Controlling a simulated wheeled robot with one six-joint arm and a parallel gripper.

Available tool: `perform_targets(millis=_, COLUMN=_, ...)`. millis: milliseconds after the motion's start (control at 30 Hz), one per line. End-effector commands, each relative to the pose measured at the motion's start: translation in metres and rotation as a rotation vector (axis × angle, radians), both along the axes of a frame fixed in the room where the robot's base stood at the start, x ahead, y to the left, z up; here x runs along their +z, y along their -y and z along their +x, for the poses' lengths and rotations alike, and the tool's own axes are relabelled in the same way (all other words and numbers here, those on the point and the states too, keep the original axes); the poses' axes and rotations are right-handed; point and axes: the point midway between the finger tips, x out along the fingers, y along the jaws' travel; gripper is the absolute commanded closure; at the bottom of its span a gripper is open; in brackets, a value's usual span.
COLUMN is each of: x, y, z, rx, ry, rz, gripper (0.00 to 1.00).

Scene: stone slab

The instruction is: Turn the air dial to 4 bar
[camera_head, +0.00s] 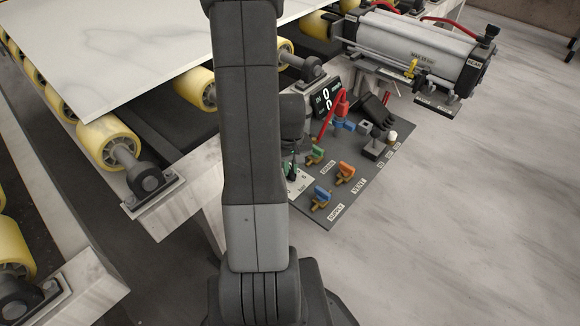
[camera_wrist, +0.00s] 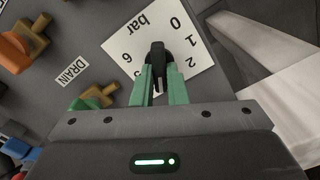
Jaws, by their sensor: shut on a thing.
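The air dial is a white square plate (camera_wrist: 122,41) marked "bar", with 0, 1, 2 and 6 readable in the wrist view. The numbers between 2 and 6 are hidden behind my gripper. Its black knob (camera_wrist: 157,50) sits at the plate's middle. My gripper (camera_wrist: 160,78) has green fingers shut on the knob, one on each side. I cannot tell which number the knob points to. In the head view the plate (camera_head: 298,186) shows at the panel's left edge, partly behind my arm.
Orange (camera_head: 345,172), blue (camera_head: 321,196) and green (camera_head: 315,154) valve handles stand close to the dial on the grey panel (camera_head: 381,172). A black display (camera_head: 326,100) shows zeros. A large cylinder (camera_head: 412,46) lies behind. Yellow rollers (camera_head: 108,143) and a pale slab (camera_head: 110,45) are at left.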

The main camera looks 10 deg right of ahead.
Motion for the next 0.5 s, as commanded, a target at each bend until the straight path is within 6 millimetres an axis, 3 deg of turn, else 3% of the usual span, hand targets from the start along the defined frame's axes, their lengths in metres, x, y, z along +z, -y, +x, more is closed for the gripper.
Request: perform_targets(millis=500, x=0.0006, y=0.0011, z=0.0002, rx=-0.169, ry=0.000, rz=0.000, gripper=1.00)
